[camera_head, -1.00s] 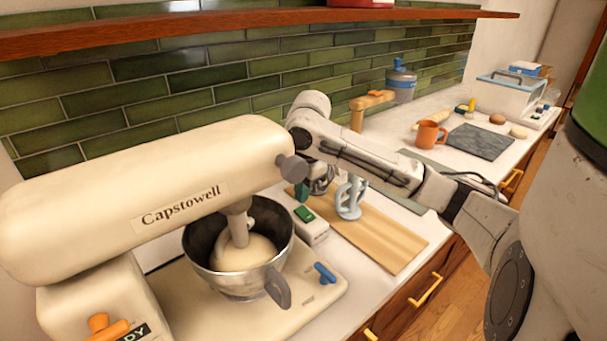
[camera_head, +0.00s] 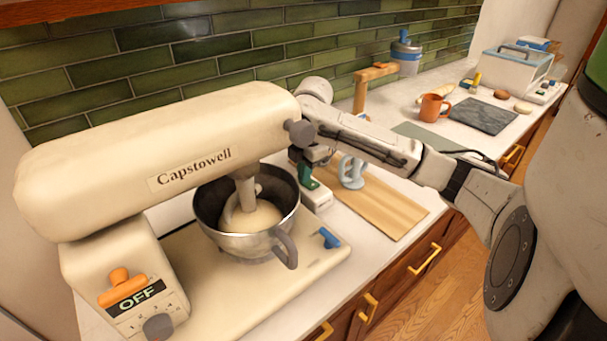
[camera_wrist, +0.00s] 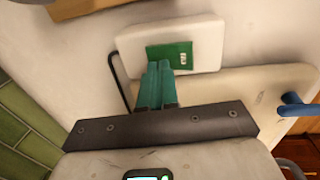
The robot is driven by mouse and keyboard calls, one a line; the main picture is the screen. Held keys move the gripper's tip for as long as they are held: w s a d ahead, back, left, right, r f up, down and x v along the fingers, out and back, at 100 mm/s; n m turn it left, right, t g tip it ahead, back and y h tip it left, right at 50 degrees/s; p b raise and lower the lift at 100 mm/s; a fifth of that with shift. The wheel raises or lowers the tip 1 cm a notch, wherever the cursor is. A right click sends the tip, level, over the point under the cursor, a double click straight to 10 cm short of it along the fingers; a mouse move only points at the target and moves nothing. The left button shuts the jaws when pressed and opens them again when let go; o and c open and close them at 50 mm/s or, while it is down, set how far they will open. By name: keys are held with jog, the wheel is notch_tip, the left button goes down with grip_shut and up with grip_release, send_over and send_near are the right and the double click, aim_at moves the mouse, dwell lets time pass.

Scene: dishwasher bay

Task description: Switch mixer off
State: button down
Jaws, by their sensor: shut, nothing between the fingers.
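The cream stand mixer (camera_head: 170,140) stands at the left in the head view, its head lowered over a steel bowl (camera_head: 255,245) with dough. An orange knob (camera_head: 120,284) sits above its panel, which reads OFF (camera_head: 137,295). A white switch box (camera_head: 319,199) stands behind the bowl. Its green switch (camera_wrist: 180,52) shows in the wrist view. My gripper (camera_wrist: 160,66) is shut and empty, its teal fingertips at the near edge of the green switch, seemingly touching it. In the head view my gripper (camera_head: 304,174) is partly hidden by the mixer head and arm.
A wooden board (camera_head: 385,208) and a pale blue item (camera_head: 351,172) lie right of the switch box. A blue lever (camera_head: 329,238) sits on the mixer base. An orange mug (camera_head: 433,108) and a grey slab (camera_head: 483,115) are farther back.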

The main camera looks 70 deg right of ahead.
jog(key=shift+d+f, duration=0.1)
jog(key=shift+d, duration=0.2)
jog(key=shift+s+a+r+p, duration=0.3)
jog(key=shift+s+a, duration=0.15)
jog(key=shift+s, duration=0.25)
